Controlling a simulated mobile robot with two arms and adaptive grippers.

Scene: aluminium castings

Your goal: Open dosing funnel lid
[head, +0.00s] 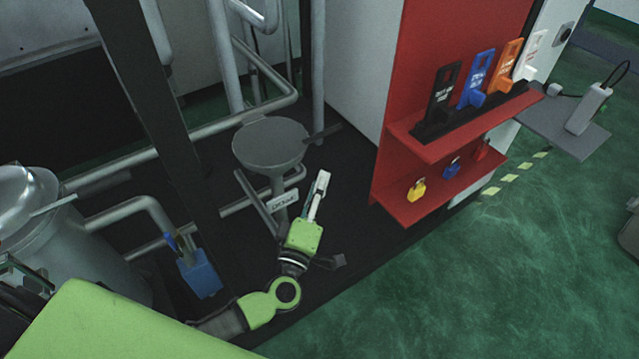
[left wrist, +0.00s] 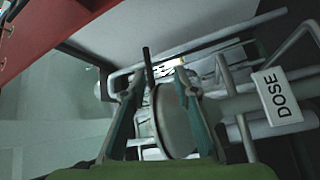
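The dosing funnel (head: 275,182) stands in the middle of the head view, with its round grey lid (head: 268,145) lying flat on top. A dark bar handle (head: 322,131) sticks out from the lid's right edge. My left gripper (head: 321,180) is just below and in front of the handle, apart from it in the head view. In the left wrist view my left gripper (left wrist: 158,80) has its two fingers spread, with the lid's disc (left wrist: 172,120) and the dark handle (left wrist: 148,66) showing between and beyond them. My right gripper is not in view.
A DOSE label (head: 284,200) sits beside the funnel stem. Grey pipes (head: 232,140) run behind it. A red panel with a shelf (head: 425,145) of coloured tags stands to the right. A blue box (head: 200,275) and a metal vessel (head: 45,225) are at left.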

